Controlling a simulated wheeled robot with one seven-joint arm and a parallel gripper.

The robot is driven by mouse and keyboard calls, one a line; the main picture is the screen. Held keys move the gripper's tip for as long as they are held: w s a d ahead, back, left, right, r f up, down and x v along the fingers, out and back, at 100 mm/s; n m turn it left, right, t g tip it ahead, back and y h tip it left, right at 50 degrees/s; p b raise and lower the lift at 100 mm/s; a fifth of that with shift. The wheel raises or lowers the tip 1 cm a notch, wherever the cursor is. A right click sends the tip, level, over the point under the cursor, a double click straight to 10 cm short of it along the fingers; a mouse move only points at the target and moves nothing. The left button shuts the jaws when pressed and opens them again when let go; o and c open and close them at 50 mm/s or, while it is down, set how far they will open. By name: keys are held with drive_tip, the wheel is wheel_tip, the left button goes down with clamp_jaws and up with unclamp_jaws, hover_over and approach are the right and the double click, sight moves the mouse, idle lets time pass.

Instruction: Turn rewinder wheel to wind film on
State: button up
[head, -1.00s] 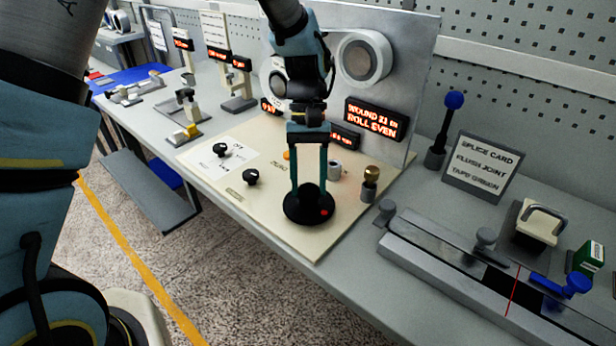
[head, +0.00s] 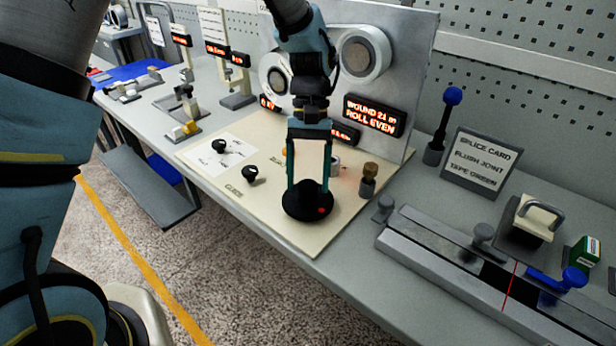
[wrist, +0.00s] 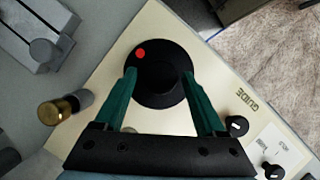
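The rewinder wheel (head: 300,210) is a black disc with a raised hub and a red dot, at the front of the cream panel. My gripper (head: 308,186) points down onto it. In the wrist view my gripper (wrist: 159,74) has its two green fingers on opposite sides of the hub of the wheel (wrist: 160,98), seemingly touching it. The red dot lies near the left finger there. Two white film rolls, a right one (head: 365,53) and a left one (head: 272,76), are on the upright metal plate. The lit display (head: 373,116) reads "WOUND 24 m ROLL EVEN".
Two black knobs (head: 250,173) sit left of the wheel, and a brass-topped post (head: 368,180) stands to its right. A splicer bench (head: 420,262), a blue-ball lever (head: 452,97) and a splice card sign (head: 480,163) are further right.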

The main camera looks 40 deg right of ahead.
drive_tip(key=shift+o, duration=0.6)
drive_tip(key=b+v, duration=0.2)
drive_tip(key=v, duration=0.8)
drive_tip(key=shift+w+d+r, duration=0.15)
drive_tip(key=shift+r, duration=0.2)
idle(0.6)
